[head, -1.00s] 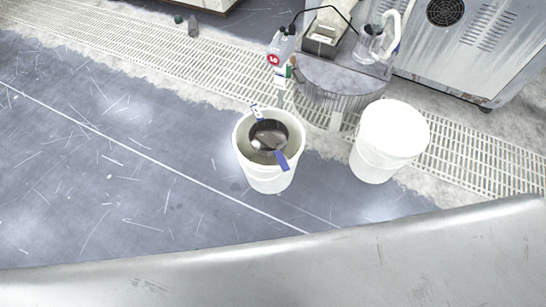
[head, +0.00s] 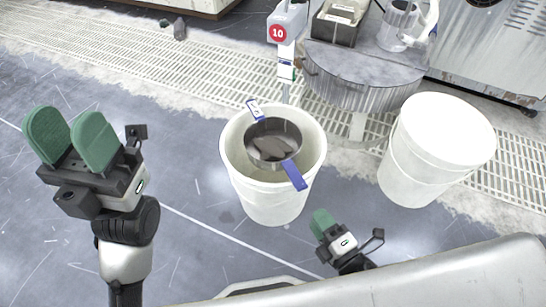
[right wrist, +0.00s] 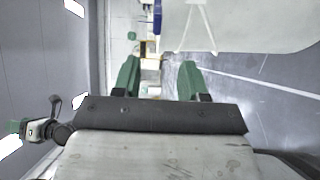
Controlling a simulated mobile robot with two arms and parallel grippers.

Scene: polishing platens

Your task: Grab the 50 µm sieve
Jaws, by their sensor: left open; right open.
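A round metal sieve (head: 266,151) with a dark mesh sits in the mouth of an open white bucket (head: 238,165). Blue handles or tags stick out past its rim at the back and front; their print is too small to read. My left gripper (head: 72,140) is open and empty, well left of the bucket, with green finger pads. My right gripper (head: 322,222) is just right of and below the bucket, partly hidden by a grey surface edge. In the right wrist view, the right gripper (right wrist: 158,80) is open and empty, with the bucket wall (right wrist: 240,25) beyond it.
A closed white bucket (head: 432,150) stands to the right. Behind are a round metal stand (head: 360,75) with a black bin (head: 338,22) and a clear jug (head: 397,25), and a red "10" sign (head: 278,33).

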